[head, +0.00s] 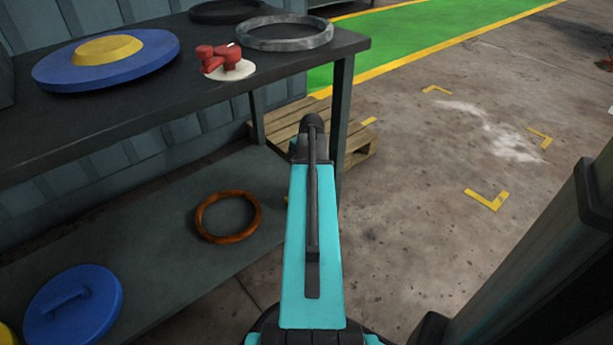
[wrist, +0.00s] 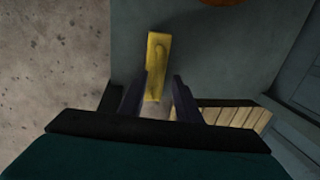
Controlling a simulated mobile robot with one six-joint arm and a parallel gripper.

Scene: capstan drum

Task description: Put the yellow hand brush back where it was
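The yellow hand brush (wrist: 158,62) shows in the wrist view as a narrow yellow block, over the grey-green lower shelf near its edge. I cannot tell whether it lies on the shelf. My gripper (wrist: 156,82) is open, its two dark fingers on either side of the brush's near end. Narrow gaps show between the fingers and the brush, so no grip is visible. In the head view my arm hides the gripper and most or all of the brush.
The lower shelf (head: 150,230) holds an orange-brown ring (head: 228,216) and a blue lid (head: 72,305). The bench top (head: 120,130) above carries a blue-and-yellow disc (head: 106,58), red parts (head: 226,62) and a grey ring (head: 285,32). A wooden pallet (head: 358,145) stands behind; open floor lies right.

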